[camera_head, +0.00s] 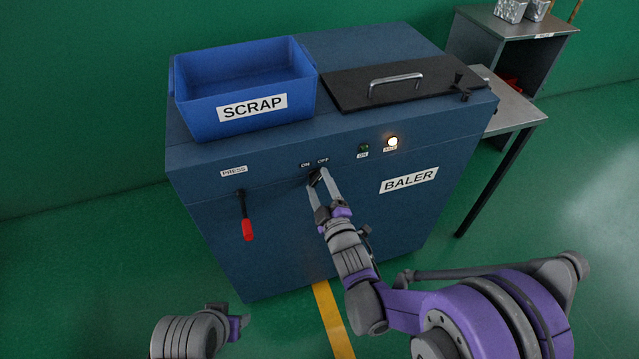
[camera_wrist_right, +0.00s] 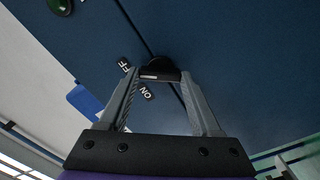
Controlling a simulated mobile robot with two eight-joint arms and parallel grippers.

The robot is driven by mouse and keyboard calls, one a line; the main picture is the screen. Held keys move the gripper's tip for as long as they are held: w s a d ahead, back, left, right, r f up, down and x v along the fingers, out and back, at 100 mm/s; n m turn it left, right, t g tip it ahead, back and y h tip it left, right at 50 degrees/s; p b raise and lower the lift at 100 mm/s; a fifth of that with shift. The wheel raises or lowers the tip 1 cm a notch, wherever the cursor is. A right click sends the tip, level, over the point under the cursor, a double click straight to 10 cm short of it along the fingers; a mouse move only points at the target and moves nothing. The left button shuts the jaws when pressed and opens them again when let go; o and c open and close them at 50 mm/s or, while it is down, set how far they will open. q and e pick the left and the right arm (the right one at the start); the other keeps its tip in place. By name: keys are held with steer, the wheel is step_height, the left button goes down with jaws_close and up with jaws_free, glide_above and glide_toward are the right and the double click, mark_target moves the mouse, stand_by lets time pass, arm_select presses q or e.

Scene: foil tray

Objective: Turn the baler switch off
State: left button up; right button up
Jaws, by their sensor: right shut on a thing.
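The baler (camera_head: 260,200) is a large dark blue cabinet with a white BALER label. Its switch (camera_head: 315,178) is a small black knob below the ON and OFF labels on the front face. My right gripper (camera_head: 317,180) is shut on the knob. In the right wrist view the switch (camera_wrist_right: 162,70) sits between the two fingertips, with a white mark on it. The mark faces the side where both labels are; I cannot tell which label it points to. My left gripper (camera_head: 238,327) is low at the left, away from the baler; its fingers do not show clearly.
A green lamp (camera_head: 363,149) looks dark; a lamp (camera_head: 393,142) beside it glows. A red-handled press lever (camera_head: 246,228) hangs left of the switch. A blue SCRAP bin (camera_head: 200,115) and a black lid (camera_head: 350,92) are on top. A grey table (camera_head: 515,112) stands at right.

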steer(key=shift+n, duration=0.5)
steer(key=o, duration=1.4)
steer(key=v, duration=1.1)
steer(key=shift+w, duration=0.1)
